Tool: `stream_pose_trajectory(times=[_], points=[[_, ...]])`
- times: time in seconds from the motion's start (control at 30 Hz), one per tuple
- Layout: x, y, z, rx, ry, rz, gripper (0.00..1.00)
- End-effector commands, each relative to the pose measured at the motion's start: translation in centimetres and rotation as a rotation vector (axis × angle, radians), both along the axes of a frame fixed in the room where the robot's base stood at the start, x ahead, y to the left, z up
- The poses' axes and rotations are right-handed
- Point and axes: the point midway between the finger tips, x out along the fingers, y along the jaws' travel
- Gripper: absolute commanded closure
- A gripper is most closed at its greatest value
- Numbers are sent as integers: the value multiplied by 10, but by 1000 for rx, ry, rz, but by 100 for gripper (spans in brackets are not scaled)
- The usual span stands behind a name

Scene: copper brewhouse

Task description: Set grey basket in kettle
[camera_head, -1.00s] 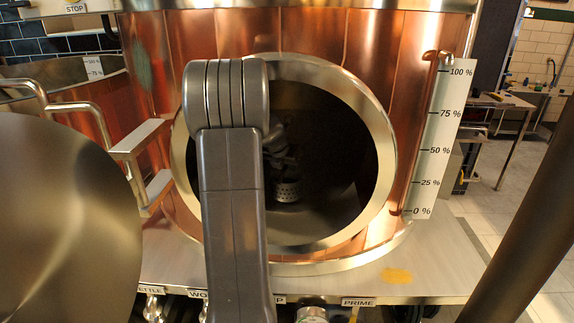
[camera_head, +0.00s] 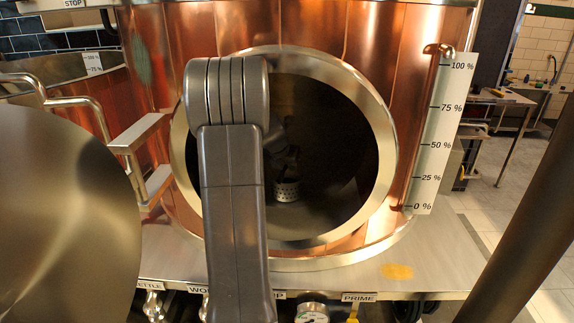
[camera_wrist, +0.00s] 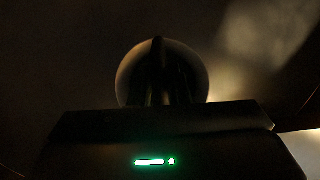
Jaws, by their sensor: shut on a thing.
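The copper kettle (camera_head: 420,100) fills the middle of the head view, with a round steel-rimmed opening (camera_head: 384,130) facing me. My arm reaches through the opening into the dark inside. The grey basket (camera_head: 287,191), a small perforated metal cylinder, hangs upright inside, low in the opening. My gripper (camera_head: 287,175) is just above it, dim and partly hidden by my arm, and is shut on it. In the wrist view the basket (camera_wrist: 194,75) shows as a pale round shape behind the dark gripper. I cannot tell whether the basket touches the kettle floor.
A large round metal door (camera_head: 65,210) stands open at the left, with a hinge arm (camera_head: 140,135) beside the opening. A percentage scale (camera_head: 440,130) is at the right. A steel ledge (camera_head: 340,280) with labels and a gauge (camera_head: 312,312) runs below.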

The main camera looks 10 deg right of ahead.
Motion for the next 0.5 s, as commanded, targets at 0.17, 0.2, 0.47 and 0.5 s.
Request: stream_pose_trajectory(times=[0.17, 0.2, 0.47, 0.5], points=[[0, 0, 1, -1, -1, 0, 100], [0, 0, 0, -1, -1, 0, 100], [0, 0, -4, -1, -2, 1, 100], [0, 0, -4, -1, -2, 1, 100]])
